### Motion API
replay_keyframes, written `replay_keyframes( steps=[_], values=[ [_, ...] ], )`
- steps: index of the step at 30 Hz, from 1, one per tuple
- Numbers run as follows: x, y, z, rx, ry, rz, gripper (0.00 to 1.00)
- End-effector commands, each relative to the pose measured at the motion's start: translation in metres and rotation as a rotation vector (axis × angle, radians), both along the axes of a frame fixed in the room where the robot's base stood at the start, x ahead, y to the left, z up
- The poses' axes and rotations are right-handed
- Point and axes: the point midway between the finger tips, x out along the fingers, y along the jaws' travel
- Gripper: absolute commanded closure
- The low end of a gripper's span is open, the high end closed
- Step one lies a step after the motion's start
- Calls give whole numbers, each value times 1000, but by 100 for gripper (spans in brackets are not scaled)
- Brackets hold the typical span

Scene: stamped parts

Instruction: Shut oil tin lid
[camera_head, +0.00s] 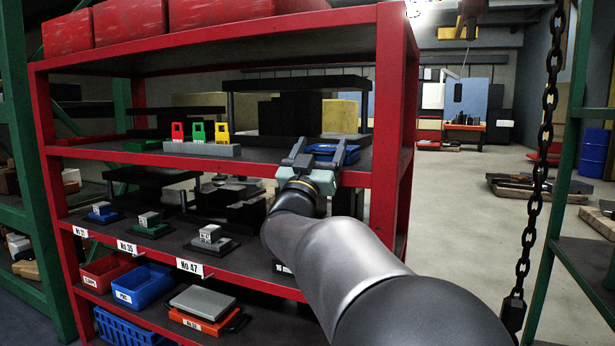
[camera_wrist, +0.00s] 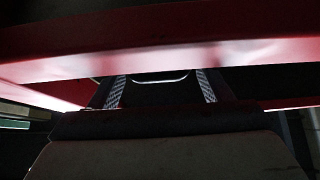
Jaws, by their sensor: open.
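My gripper (camera_head: 319,153) is open at the right end of the red rack's middle shelf, with its fingers pointing in over the front edge. A low blue object (camera_head: 345,156) lies on the shelf just behind and beside the fingers, partly hidden by them. I cannot tell whether it is the oil tin or where its lid is. In the wrist view, the two textured fingers of my gripper (camera_wrist: 160,89) stand apart, with a thin pale curved edge (camera_wrist: 160,81) in the dark between them. I see no contact for sure.
The red rack's front beam (camera_wrist: 160,45) crosses close in front of the wrist camera. A right red post (camera_head: 390,130) stands beside my gripper. Red, green and yellow tags (camera_head: 198,132) stand on a grey block at left. A chain (camera_head: 545,130) hangs at right.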

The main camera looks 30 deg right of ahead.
Motion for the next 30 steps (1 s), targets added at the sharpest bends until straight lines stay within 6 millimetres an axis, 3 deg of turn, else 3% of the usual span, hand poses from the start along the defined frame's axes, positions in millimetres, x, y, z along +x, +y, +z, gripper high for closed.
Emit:
replay_keyframes(
  steps=[18,30],
  values=[
    [-68,89,-80,-1,2,5,28],
    [-83,107,-98,-1,-1,3,28]
  ],
)
